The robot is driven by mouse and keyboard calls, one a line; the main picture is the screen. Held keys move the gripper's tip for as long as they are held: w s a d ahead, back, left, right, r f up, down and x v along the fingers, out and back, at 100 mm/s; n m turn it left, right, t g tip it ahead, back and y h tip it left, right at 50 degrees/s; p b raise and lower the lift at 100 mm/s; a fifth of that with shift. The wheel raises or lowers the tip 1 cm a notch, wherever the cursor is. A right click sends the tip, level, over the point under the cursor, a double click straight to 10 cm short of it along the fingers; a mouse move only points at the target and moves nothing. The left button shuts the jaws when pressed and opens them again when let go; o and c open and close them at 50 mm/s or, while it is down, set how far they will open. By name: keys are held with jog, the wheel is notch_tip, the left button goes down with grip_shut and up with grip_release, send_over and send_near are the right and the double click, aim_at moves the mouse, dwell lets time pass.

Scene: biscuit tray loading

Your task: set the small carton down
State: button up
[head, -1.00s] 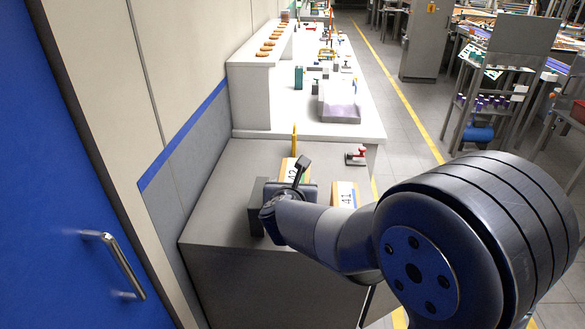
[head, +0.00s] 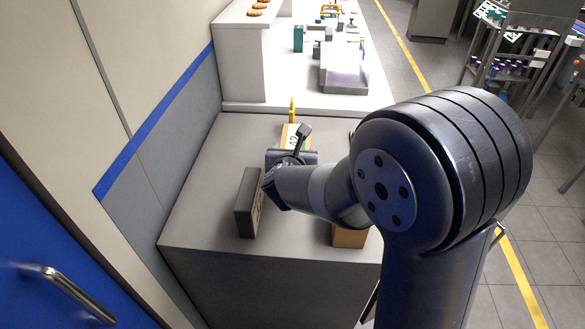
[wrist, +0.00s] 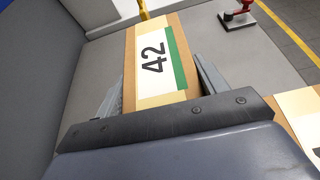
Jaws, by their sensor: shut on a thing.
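The small carton, brown with a white label reading 42 and a green stripe (wrist: 152,55), is between the two fingers of my gripper (wrist: 163,85) in the wrist view. The gripper is shut on it. In the head view the carton (head: 289,134) shows just beyond my gripper (head: 296,152), over the far part of the grey counter (head: 200,225). Its underside is hidden, so I cannot tell whether it touches the counter.
A brown carton (head: 348,237) stands right of the gripper, mostly behind my arm; its corner shows in the wrist view (wrist: 303,108). A dark grey block (head: 246,205) stands left. A yellow post (head: 292,108) and a red-handled clamp (wrist: 238,15) are beyond.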

jog(key=shift+f, duration=2.55)
jog(key=shift+f+b, duration=0.2)
jog(key=shift+b, duration=0.25)
jog(key=o, duration=1.4)
jog(key=shift+r, duration=0.1)
